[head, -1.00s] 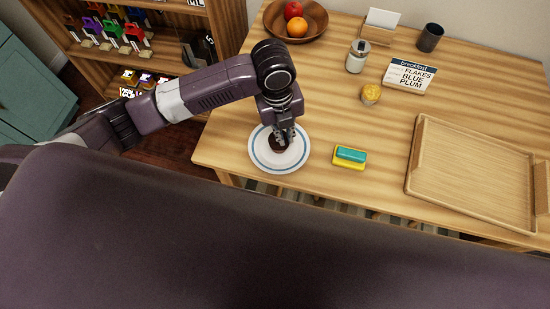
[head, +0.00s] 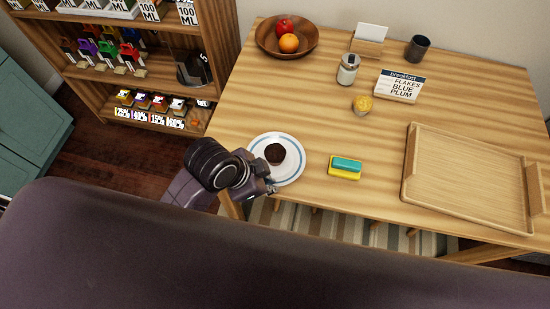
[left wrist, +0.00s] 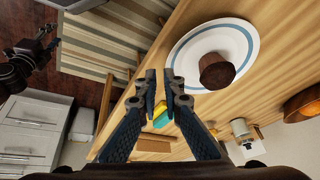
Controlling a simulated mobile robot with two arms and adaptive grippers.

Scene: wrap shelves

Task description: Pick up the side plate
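The side plate (head: 291,172), white with a blue ring, lies on the table near its front left edge. A dark brown muffin (head: 275,153) sits on it. In the left wrist view the plate (left wrist: 243,45) is at the upper right, with the muffin (left wrist: 216,70) on it. My left gripper (head: 271,187) is low at the plate's near left rim. Its fingers (left wrist: 161,75) are apart with a narrow gap, nothing visibly held, and the right-hand fingertip overlaps the rim in view; contact is unclear.
A teal and yellow sponge (head: 345,168) lies right of the plate. A wooden tray (head: 468,195) takes the right side. A yellow-topped muffin (head: 362,105), jar (head: 348,69), sign (head: 399,86) and fruit bowl (head: 265,39) stand farther back. The middle is clear.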

